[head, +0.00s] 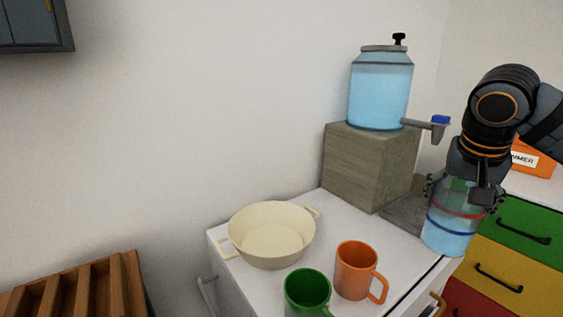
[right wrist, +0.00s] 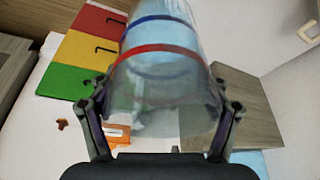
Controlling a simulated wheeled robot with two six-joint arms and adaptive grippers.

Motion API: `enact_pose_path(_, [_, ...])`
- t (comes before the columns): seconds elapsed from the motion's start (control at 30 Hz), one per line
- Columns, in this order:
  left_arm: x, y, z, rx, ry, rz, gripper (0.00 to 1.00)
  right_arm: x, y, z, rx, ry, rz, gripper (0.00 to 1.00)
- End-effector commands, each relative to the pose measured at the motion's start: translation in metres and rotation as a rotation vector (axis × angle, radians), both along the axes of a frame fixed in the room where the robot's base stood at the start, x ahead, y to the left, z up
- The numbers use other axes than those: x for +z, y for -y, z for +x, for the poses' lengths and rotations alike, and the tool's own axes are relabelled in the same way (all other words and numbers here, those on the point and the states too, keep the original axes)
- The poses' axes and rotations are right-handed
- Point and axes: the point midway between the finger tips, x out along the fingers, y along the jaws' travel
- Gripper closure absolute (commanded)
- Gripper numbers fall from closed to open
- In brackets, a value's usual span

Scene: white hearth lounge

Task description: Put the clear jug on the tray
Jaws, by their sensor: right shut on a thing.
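The clear jug (head: 452,228) has a red and a blue band and pale blue liquid inside. My right gripper (head: 461,193) is shut around its upper part from above. The jug looks upright at the counter's right edge; I cannot tell whether its base touches the counter. In the right wrist view the jug (right wrist: 160,62) sits between both fingers (right wrist: 163,118). A flat grey-brown panel (head: 402,214) lies left of the jug, below the dispenser spout; it may be the tray, partly hidden. My left gripper is not in view.
A blue-filled dispenser (head: 380,92) stands on a wooden block (head: 366,165), its spout (head: 428,125) jutting right, near my arm. A cream pan (head: 271,236), an orange mug (head: 356,268) and a green mug (head: 307,292) stand on the white counter (head: 338,222). Coloured drawers (head: 507,262) are at right.

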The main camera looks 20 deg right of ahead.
Motion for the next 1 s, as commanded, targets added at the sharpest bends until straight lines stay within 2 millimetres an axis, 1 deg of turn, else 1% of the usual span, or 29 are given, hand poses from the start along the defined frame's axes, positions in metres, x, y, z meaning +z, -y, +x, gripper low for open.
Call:
enact_pose_path(0.07, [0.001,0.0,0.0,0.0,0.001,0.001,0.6,0.003,0.0,0.0,-0.001,0.001,-0.001,0.83])
enact_pose_path(0.17, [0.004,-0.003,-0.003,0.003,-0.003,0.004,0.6,0.021,0.0,0.0,-0.001,0.001,-0.001,0.83])
enact_pose_path(0.27, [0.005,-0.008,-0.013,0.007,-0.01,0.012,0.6,0.056,0.0,0.0,-0.001,0.001,-0.001,0.83])
enact_pose_path(0.33, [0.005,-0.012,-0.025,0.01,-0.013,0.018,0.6,0.085,0.0,0.0,-0.001,0.001,-0.001,0.83])
enact_pose_path(0.4, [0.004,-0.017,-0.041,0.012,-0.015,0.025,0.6,0.114,0.0,0.0,-0.001,0.001,-0.001,0.83])
enact_pose_path(0.47, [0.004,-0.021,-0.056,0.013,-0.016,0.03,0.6,0.137,0.0,0.0,-0.001,0.001,-0.001,0.83])
enact_pose_path(0.5, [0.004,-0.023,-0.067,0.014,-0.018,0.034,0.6,0.152,0.0,0.0,-0.001,0.001,-0.001,0.83])
enact_pose_path(0.57, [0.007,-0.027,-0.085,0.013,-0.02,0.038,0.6,0.174,0.0,0.0,-0.001,0.001,-0.001,0.83])
enact_pose_path(0.6, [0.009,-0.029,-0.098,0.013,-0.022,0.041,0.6,0.188,0.0,0.0,-0.001,0.001,-0.001,0.83])
enact_pose_path(0.7, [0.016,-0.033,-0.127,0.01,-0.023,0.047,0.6,0.216,0.0,0.0,-0.001,0.001,-0.001,0.83])
enact_pose_path(0.83, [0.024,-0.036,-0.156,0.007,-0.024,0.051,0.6,0.239,0.0,0.0,0.0,0.001,-0.001,0.83])
enact_pose_path(0.9, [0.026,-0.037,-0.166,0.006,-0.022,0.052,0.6,0.245,0.0,0.0,0.0,0.001,-0.001,0.83])
enact_pose_path(1.0, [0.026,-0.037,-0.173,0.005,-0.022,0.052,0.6,0.248,0.0,0.0,0.0,0.001,-0.001,0.83])
